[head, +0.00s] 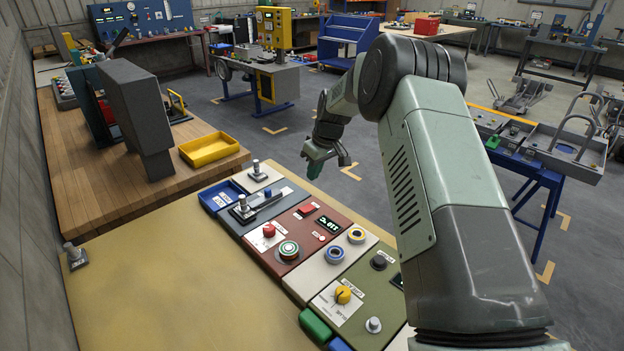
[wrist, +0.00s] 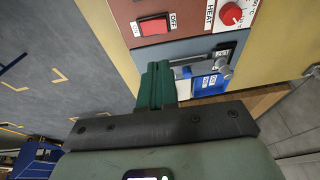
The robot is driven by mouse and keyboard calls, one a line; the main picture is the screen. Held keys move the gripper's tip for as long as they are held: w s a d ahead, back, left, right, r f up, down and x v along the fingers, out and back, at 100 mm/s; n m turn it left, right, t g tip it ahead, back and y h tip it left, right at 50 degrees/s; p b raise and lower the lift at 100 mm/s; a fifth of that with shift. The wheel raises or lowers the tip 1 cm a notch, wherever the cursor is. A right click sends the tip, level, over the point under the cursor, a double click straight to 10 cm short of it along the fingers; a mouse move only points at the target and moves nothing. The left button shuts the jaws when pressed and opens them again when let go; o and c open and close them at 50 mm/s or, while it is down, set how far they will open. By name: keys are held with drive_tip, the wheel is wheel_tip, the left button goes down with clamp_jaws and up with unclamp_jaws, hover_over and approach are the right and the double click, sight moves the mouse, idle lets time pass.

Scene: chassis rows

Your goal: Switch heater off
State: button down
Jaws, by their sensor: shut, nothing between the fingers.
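The red rocker switch (wrist: 153,25) sits on a red-brown panel in the wrist view, with ON at its left and OFF at its right. It also shows in the head view (head: 305,209); I cannot tell which side is pressed. A red knob (wrist: 231,13) beside a HEAT label is on the same panel, also seen in the head view (head: 268,230). A small display (head: 327,224) shows green characters. My gripper (head: 313,170) is beyond the panel's far edge in the head view. Its green fingers (wrist: 158,82) are shut and empty, apart from the switch.
A grey slider panel (head: 262,204) and a blue tray (head: 217,197) lie beside the red-brown panel. A green-ringed button (head: 289,250), a yellow knob (head: 343,294) and other controls stand close by. A yellow bin (head: 209,150) is on the wooden bench.

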approach(307, 207)
drive_tip(key=f, duration=0.1)
drive_tip(key=a+f, duration=0.1)
drive_tip(key=f, duration=0.1)
drive_tip(key=a+f, duration=0.1)
drive_tip(key=shift+a+f, duration=0.2)
drive_tip(key=shift+f, duration=0.6)
drive_tip(key=shift+s+a+f+h, duration=0.25)
drive_tip(key=shift+f+h, duration=0.1)
drive_tip(key=shift+h, duration=0.05)
drive_tip(key=shift+d+t, duration=0.1)
drive_tip(key=shift+t, duration=0.3)
drive_tip(key=shift+w+d, duration=0.1)
drive_tip(key=shift+w, duration=0.05)
drive_tip(key=shift+w+d+r, duration=0.1)
drive_tip(key=shift+w+d, duration=0.3)
drive_tip(key=shift+w, duration=0.05)
